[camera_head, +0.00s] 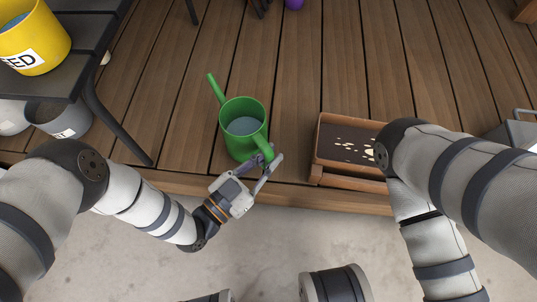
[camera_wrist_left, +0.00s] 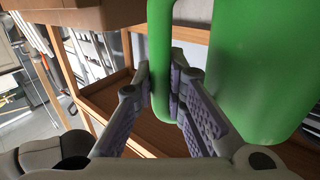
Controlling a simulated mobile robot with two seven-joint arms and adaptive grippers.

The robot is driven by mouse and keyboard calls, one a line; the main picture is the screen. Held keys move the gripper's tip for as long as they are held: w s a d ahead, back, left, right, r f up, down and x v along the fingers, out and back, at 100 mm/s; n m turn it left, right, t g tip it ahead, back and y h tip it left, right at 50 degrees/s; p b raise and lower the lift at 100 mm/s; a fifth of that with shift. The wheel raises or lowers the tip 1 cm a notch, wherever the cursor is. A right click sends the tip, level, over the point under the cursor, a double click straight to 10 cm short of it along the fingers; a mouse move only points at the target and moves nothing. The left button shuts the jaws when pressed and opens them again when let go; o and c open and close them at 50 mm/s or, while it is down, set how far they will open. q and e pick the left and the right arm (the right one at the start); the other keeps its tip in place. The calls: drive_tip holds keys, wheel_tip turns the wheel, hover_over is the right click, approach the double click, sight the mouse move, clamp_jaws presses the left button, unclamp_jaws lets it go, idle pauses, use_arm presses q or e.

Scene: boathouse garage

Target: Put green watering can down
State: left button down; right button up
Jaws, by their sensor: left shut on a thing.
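The green watering can (camera_head: 232,139) is in the middle of the head view, over the wooden plank surface near its front edge. Its spout points up and left, and there is water-like grey-blue inside its open top. My left gripper (camera_head: 267,164) is shut on the can's handle at the front right of the can. In the left wrist view the two fingers (camera_wrist_left: 168,88) close around the green handle, with the can body (camera_wrist_left: 265,75) just to the right. I cannot tell whether the can's base touches the planks. My right gripper is not in view.
A wooden tray (camera_head: 317,152) with dark soil and pale specks stands right of the can. A dark shelf (camera_head: 75,62) with a yellow bucket (camera_head: 36,41) is at the left, above a grey bucket (camera_head: 62,119). Planks behind the can are clear.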

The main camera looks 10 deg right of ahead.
use_arm(q)
drive_tip(key=shift+f+b, duration=0.3)
drive_tip(key=shift+f, duration=0.15)
drive_tip(key=shift+f+b, duration=0.3)
drive_tip(key=c, duration=1.6)
unclamp_jaws()
drive_tip(key=shift+o, duration=0.2)
drive_tip(key=shift+f, duration=0.1)
drive_tip(key=shift+c, duration=0.5)
drive_tip(key=shift+c, duration=1.4)
